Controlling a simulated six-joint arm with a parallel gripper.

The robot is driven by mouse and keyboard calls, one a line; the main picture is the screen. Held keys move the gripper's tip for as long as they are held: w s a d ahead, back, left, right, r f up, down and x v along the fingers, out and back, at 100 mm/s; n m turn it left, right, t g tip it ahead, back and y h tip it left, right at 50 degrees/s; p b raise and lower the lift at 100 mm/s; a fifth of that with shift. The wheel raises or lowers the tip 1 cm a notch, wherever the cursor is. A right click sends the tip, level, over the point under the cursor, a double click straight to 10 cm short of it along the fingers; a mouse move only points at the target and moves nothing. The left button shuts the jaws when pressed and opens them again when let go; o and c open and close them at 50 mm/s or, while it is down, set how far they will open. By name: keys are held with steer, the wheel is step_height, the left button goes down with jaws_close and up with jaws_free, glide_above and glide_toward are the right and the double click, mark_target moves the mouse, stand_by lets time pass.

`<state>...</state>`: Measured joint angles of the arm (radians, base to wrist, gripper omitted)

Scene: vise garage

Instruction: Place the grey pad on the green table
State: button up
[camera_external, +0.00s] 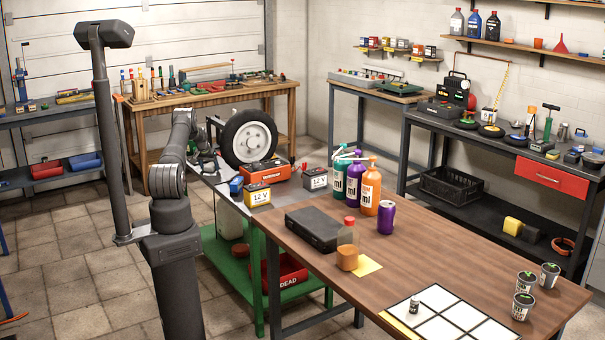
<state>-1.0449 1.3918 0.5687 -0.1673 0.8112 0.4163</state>
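The green table (259,300) stands left of the wooden table. It has green legs, a green lower shelf and a grey top (232,199). A tyre, a red box (267,171) and 12 V batteries (257,194) (315,179) are at its top. I cannot pick out a grey pad with certainty. My arm rises at the left and bends over toward the far left end of the green table. My gripper (204,165) is small and partly hidden there among dark things, near the tyre's left side. Whether it is open or holds anything cannot be told.
The wooden table (480,255) carries a black case (312,228), bottles (371,187), a purple can (386,217), a white grid board (463,314) and cups (550,275). A tall post (108,140) stands left of my arm. The wooden table's middle is clear.

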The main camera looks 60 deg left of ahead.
steer(key=v, duration=1.2)
steer(key=shift+r, duration=0.15)
steer(key=x, duration=1.2)
stand_by(0.4)
